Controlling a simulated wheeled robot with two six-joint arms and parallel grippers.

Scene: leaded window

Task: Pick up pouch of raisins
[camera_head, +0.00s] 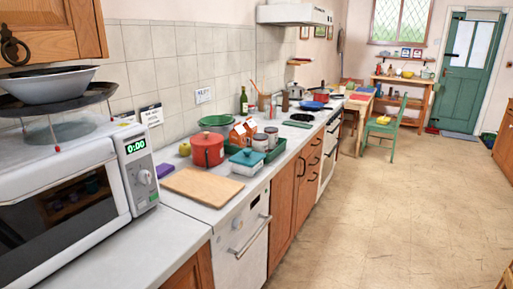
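I cannot make out a pouch of raisins for certain. On the counter, a small purple item (165,170) lies beside the microwave; it is too small to identify. An orange-and-white house-shaped item (243,131) stands behind a red lidded pot (207,150). Neither of my grippers shows in the head view.
A white microwave (140,172) fills the left, with a bowl (48,84) above it. A wooden board (202,186) and a blue-lidded dish (246,160) sit on the counter. A green chair (386,123) stands farther back. The floor (400,215) at right is open.

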